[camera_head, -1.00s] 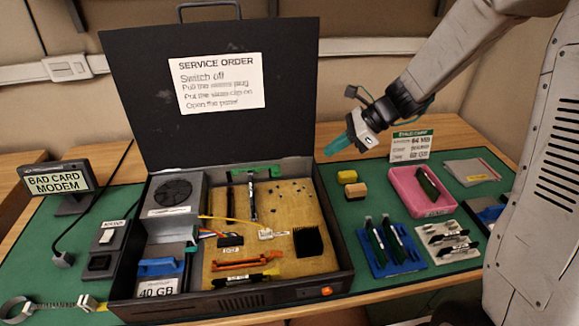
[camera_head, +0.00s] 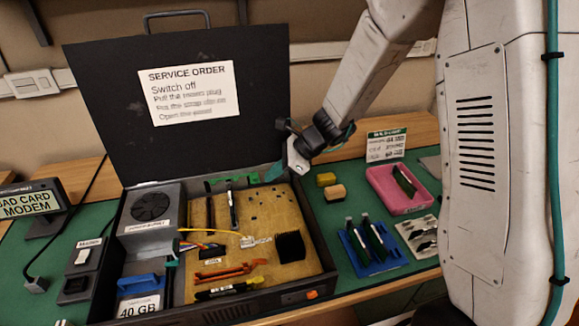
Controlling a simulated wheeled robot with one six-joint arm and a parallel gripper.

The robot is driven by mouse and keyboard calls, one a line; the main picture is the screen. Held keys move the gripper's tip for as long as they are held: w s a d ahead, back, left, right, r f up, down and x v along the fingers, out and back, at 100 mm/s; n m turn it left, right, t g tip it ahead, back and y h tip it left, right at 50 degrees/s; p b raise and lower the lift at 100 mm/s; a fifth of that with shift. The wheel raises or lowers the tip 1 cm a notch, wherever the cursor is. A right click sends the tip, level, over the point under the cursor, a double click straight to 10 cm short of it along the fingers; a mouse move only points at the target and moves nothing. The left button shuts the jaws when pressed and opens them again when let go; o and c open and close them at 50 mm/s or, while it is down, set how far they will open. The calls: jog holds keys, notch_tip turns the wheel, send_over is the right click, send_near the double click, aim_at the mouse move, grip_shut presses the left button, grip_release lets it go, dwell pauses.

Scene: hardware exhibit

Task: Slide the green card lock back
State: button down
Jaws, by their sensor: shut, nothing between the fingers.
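The green card lock (camera_head: 222,181) is a green bar at the back of the open case, just in front of the raised lid. Dark upright cards (camera_head: 232,208) stand in front of it on the tan board (camera_head: 270,225).
The raised lid (camera_head: 260,90) stands behind the lock. A fan unit (camera_head: 150,206) fills the case's back left. Yellow wires (camera_head: 205,231) and a black heat sink (camera_head: 290,246) are on the board. Yellow and tan blocks (camera_head: 333,191) and a pink tray (camera_head: 380,180) lie right of the case.

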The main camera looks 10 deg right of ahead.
aim_at(259, 182)
jog(key=shift+w+a, duration=0.2)
jog(key=shift+a, duration=0.55)
jog(key=shift+a, duration=0.1)
jog(key=shift+a, duration=1.25)
jog(key=shift+s+d, duration=0.1)
jog(key=shift+d, duration=0.2)
jog(key=d, duration=0.3)
jog(key=d+r, duration=0.1)
jog(key=shift+s+d+r, duration=0.1)
jog(key=shift+s+d, duration=0.3)
jog(key=v, duration=0.8)
jog(key=shift+s+r, duration=0.1)
jog(key=shift+r, duration=0.05)
